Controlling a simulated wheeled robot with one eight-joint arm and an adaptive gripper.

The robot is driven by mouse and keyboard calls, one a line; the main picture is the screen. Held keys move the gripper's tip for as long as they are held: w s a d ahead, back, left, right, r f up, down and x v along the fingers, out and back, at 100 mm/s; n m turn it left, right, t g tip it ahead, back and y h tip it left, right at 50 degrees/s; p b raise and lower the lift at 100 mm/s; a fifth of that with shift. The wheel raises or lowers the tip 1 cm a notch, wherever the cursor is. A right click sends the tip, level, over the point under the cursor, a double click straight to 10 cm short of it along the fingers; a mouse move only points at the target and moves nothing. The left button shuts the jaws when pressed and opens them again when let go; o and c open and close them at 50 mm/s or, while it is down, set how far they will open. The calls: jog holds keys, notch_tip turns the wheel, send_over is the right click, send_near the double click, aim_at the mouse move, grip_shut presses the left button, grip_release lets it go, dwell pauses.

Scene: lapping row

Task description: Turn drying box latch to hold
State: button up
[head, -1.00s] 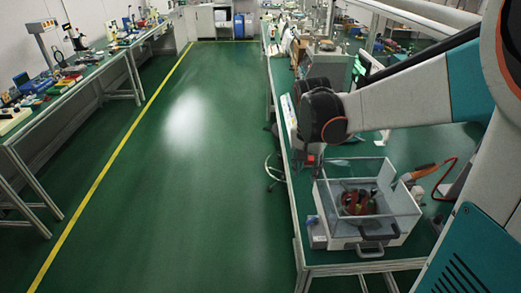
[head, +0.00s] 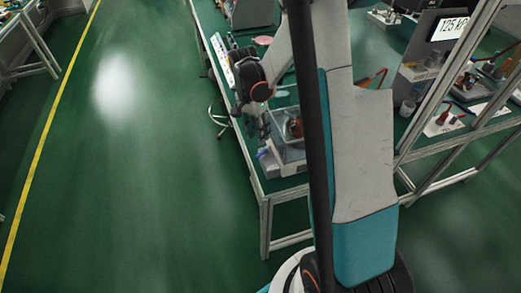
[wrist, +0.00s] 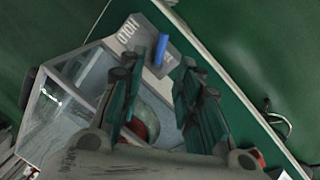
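The drying box (head: 290,158) stands at the near corner of the green bench, a clear-walled case on a pale base. My arm hides its right part in the head view. In the wrist view, the box (wrist: 77,72) lies below my gripper. A grey latch plate (wrist: 128,30) on its side has a HOLD label, seen rotated, and a blue latch lever (wrist: 160,48). The lever points away from the HOLD label's side, as far as I can tell. My gripper (wrist: 160,78) is open, its green-padded fingers apart, with the lever just beyond and between the tips. No contact is visible.
The green bench (head: 223,95) runs along the box's left side and back. A stool (head: 218,115) stands beside it. The green floor at left is clear.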

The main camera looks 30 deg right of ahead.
aim_at(262, 154)
jog(key=f+b, duration=0.1)
jog(key=f, duration=0.2)
jog(key=s+f+b, duration=0.1)
jog(key=f, duration=0.2)
jog(key=shift+s+d+f, duration=0.15)
jog(key=shift+f, duration=0.2)
grip_shut()
